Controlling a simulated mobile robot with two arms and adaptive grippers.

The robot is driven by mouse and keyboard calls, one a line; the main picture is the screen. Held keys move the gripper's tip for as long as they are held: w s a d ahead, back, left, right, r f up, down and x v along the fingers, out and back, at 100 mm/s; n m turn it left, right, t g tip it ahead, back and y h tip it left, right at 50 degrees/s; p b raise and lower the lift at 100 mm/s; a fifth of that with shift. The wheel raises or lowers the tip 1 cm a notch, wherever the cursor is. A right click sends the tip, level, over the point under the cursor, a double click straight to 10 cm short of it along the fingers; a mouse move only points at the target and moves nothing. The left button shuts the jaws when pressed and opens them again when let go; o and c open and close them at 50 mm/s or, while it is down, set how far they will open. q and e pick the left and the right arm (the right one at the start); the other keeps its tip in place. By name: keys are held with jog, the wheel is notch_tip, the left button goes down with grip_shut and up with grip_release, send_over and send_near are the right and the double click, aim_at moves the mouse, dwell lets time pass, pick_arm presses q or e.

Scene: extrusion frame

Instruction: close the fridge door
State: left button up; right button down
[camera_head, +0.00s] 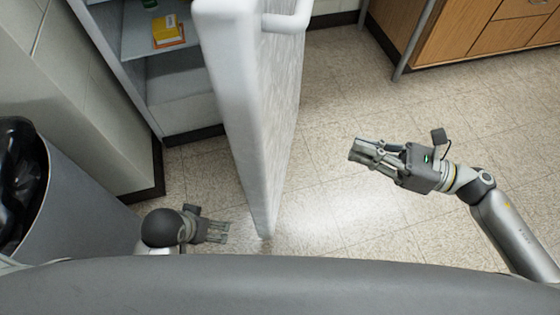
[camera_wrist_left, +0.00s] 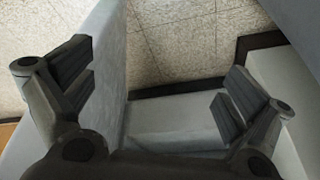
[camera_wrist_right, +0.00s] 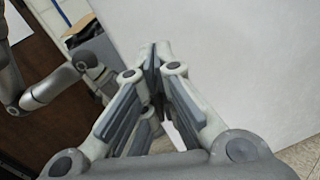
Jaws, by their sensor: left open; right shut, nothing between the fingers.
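The fridge door (camera_head: 265,110) stands wide open in the head view, seen nearly edge-on, with a white handle (camera_head: 288,22) at its top. The fridge interior (camera_head: 175,75) shows to the left of it, with shelves and a yellow box (camera_head: 168,31). My right gripper (camera_head: 358,150) is shut and empty, to the right of the door and apart from it; the door's pale outer face (camera_wrist_right: 240,60) fills much of the right wrist view. My left gripper (camera_head: 222,231) is open and empty, low on the door's inner side. The door (camera_wrist_left: 85,75) also shows in the left wrist view.
A grey bin (camera_head: 75,205) with a black liner stands at the left, near my left arm. A wooden cabinet (camera_head: 485,35) is at the back right. The tiled floor (camera_head: 350,90) right of the door is clear.

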jog(key=s+a+n+g, duration=0.2)
jog(key=s+n+g, duration=0.1)
jog(key=p, duration=0.1)
send_near(268, 150)
jog(key=shift+n, duration=0.4)
jog(key=a, duration=0.4)
jog(key=w+a, duration=0.1)
jog(key=a, duration=0.1)
jog(key=shift+a+f, duration=0.15)
jog(key=shift+f, duration=0.15)
pick_arm(q)
jog(key=shift+s+x, duration=0.2)
jog(key=shift+x, duration=0.75)
jog(key=shift+s+x, duration=0.15)
jog(key=shift+x, duration=0.75)
pick_arm(e)
jog(key=shift+w+a, duration=0.1)
jog(key=shift+a, duration=0.35)
pick_arm(q)
jog(key=shift+f, duration=0.1)
